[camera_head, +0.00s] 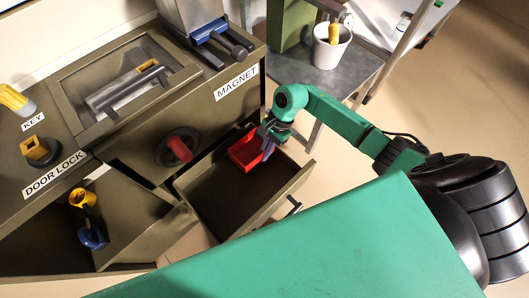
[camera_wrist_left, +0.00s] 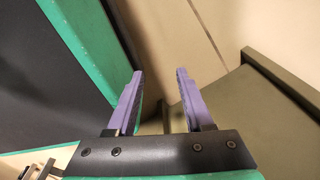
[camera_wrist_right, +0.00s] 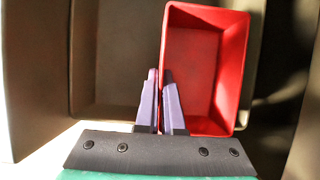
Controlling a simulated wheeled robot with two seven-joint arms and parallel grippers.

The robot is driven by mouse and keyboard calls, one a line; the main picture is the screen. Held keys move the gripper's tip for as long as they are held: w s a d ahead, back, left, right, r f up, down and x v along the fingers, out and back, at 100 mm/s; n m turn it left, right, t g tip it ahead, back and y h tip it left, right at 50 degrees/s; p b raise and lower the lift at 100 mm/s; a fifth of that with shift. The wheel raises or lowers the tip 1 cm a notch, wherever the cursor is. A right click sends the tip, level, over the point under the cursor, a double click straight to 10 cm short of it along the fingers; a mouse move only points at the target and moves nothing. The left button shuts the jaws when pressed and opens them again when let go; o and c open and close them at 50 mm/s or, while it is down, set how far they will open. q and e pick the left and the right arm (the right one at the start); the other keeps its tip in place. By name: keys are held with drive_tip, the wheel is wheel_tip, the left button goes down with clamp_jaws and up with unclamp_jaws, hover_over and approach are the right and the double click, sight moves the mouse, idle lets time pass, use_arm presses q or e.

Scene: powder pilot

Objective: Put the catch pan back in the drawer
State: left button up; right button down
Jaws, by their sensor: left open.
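The red catch pan (camera_head: 243,153) is at the back of the open drawer (camera_head: 232,207), by the cabinet front. Whether it rests on the drawer floor or hangs just above it, I cannot tell. My right gripper (camera_head: 266,146) is at the pan's right side. In the right wrist view, the pan (camera_wrist_right: 205,65) shows empty, and the right gripper's fingers (camera_wrist_right: 160,78) are closed on its left wall, one inside and one outside. My left gripper (camera_wrist_left: 160,78) is open and empty in the left wrist view, and it does not show in the head view.
A red-centred black knob (camera_head: 179,149) sits on the cabinet front. A second open compartment (camera_head: 135,222) at lower left holds a yellow and blue item (camera_head: 88,220). A grey side table (camera_head: 340,68) with a white bucket (camera_head: 331,47) stands behind my right arm.

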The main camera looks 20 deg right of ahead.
use_arm(q)
drive_tip(key=shift+w+f, duration=0.15)
use_arm(e)
drive_tip(key=shift+f, duration=0.25)
drive_tip(key=c, duration=1)
unclamp_jaws()
drive_tip(key=shift+c, duration=0.2)
drive_tip(key=shift+r, duration=0.3)
drive_tip(key=shift+r+p, duration=0.5)
drive_tip(key=shift+p, duration=0.25)
use_arm(q)
drive_tip(key=shift+s+a+r+b, duration=0.1)
drive_tip(key=shift+s+r+b, duration=0.1)
drive_tip(key=shift+s, duration=0.2)
drive_tip(key=shift+s+a+r+b, duration=0.1)
drive_tip(key=shift+s+b, duration=0.05)
drive_tip(key=shift+s, duration=0.2)
use_arm(e)
drive_tip(key=v, duration=1.1)
drive_tip(key=shift+d+r, duration=0.2)
drive_tip(key=shift+r, duration=0.1)
use_arm(q)
drive_tip(key=shift+d, duration=0.1)
use_arm(e)
drive_tip(key=shift+w, duration=0.1)
